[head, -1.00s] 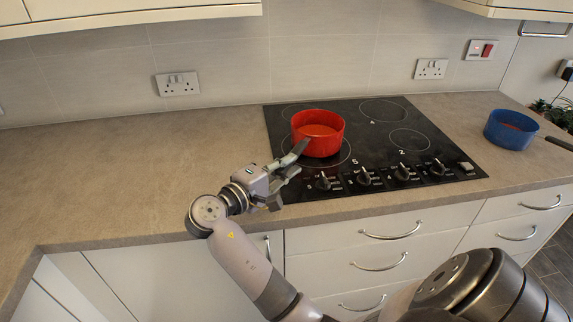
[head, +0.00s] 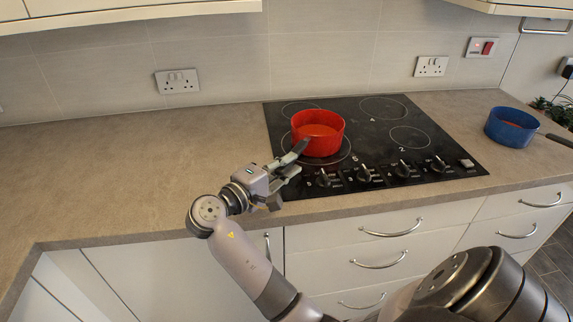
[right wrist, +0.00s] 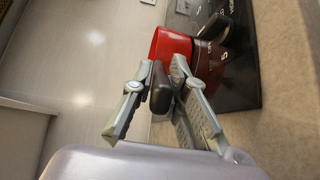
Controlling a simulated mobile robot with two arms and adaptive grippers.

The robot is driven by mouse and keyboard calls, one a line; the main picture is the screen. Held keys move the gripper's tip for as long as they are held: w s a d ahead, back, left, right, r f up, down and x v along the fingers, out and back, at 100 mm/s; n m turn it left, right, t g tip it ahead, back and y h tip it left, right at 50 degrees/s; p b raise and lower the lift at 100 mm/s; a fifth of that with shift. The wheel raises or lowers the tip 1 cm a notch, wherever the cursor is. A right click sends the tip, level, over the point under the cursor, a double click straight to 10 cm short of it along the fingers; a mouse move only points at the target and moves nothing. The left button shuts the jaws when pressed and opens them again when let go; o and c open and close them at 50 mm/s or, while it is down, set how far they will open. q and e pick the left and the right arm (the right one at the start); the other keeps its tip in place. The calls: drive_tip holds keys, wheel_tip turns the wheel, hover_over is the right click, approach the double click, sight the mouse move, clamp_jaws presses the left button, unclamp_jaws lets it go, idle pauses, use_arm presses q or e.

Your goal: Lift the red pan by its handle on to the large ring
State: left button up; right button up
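The red pan (head: 318,134) stands upright over the front-left ring (head: 348,156) of the black hob, covering most of it. Its dark handle points toward the front left; it shows in the right wrist view (right wrist: 160,92). My right gripper (head: 291,160) is at the handle from the front left. In the right wrist view my right gripper's fingers (right wrist: 161,70) lie one on each side of the handle, close against it, near the red pan wall (right wrist: 172,45). Any gap under the pan cannot be made out. My left gripper is not in view.
The hob (head: 365,135) has other rings, free of pans, and a row of knobs (head: 363,173) at its front edge, close to the pan. A blue pan (head: 510,127) stands on the worktop at the right. The worktop (head: 130,165) at the left is clear.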

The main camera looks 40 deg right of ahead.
sight(275, 173)
drive_tip(key=o, duration=0.5)
drive_tip(key=shift+a+f, duration=0.1)
drive_tip(key=shift+f, duration=0.1)
drive_tip(key=a, duration=0.5)
drive_tip(key=s+a+r, duration=0.1)
drive_tip(key=a, duration=0.1)
drive_tip(key=shift+a, duration=0.2)
